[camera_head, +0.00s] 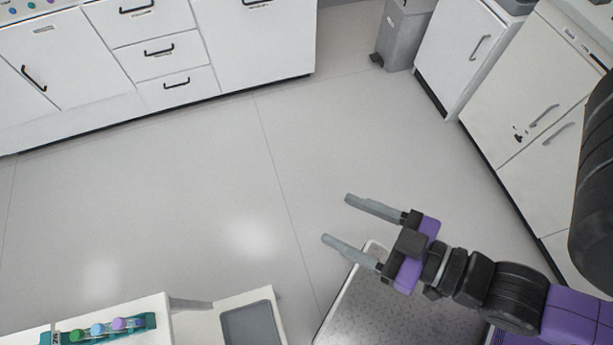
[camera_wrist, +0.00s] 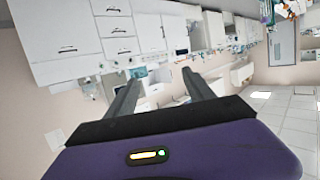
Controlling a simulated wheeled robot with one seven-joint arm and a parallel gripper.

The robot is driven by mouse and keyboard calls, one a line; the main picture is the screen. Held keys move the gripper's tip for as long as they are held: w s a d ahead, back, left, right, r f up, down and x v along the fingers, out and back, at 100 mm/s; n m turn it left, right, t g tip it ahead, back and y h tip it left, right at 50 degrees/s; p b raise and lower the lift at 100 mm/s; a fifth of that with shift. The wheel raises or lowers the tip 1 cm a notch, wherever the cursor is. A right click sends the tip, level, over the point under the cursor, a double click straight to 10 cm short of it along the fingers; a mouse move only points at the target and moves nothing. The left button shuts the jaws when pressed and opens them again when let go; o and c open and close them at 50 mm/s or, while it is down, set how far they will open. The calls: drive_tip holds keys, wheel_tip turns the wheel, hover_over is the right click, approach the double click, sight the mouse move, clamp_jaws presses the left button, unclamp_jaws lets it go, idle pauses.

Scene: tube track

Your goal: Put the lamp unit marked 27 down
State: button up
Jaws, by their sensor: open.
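My gripper (camera_head: 336,218) is open and empty, its two grey fingers apart, above the floor and pointing left. In the wrist view my gripper (camera_wrist: 163,78) has nothing between its fingers. A teal holder (camera_head: 148,320) with green, blue and purple round caps sits on a white surface at the lower left, well away from my gripper and partly cut off by the picture's edge. A small marked tag (camera_head: 55,338) stands at its left end, but I cannot read it clearly. I cannot pick out a lamp unit marked 27 for sure in either view.
A white surface with a dark grey recessed tray (camera_head: 252,325) is at the bottom. A speckled grey top (camera_head: 375,305) lies below my gripper. White cabinets (camera_head: 160,60) line the back, and more (camera_head: 530,110) stand at right. A grey bin (camera_head: 403,35) stands between them. The middle floor is clear.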

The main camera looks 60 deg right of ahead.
drive_tip(key=w+a+f+n+y+b, duration=0.1)
drive_tip(key=w+a+n+y, duration=0.35)
drive_tip(key=w+a, duration=0.4)
drive_tip(key=w+a+f+n+y, duration=0.1)
drive_tip(key=w+a+n+y, duration=0.2)
drive_tip(key=w+a+y, duration=0.55)
drive_tip(key=w+a+f+n+g+h+b, duration=0.1)
drive_tip(key=a+f+g, duration=0.1)
drive_tip(key=a, duration=0.8)
drive_tip(key=a+f+n+g, duration=0.2)
drive_tip(key=a+f+g, duration=0.1)
drive_tip(key=a, duration=0.7)
drive_tip(key=shift+m+g+h, duration=0.35)
drive_tip(key=shift+g+h, duration=0.05)
drive_tip(key=shift+h, duration=0.4)
drive_tip(key=f, duration=0.4)
drive_tip(key=shift+w+d+f, duration=0.15)
drive_tip(key=shift+w, duration=0.05)
drive_tip(key=shift+f, duration=0.3)
drive_tip(key=shift+a+f, duration=0.2)
drive_tip(key=shift+p+x, duration=0.35)
drive_tip(key=shift+x, duration=3.2)
drive_tip(key=shift+s, duration=0.1)
clamp_jaws()
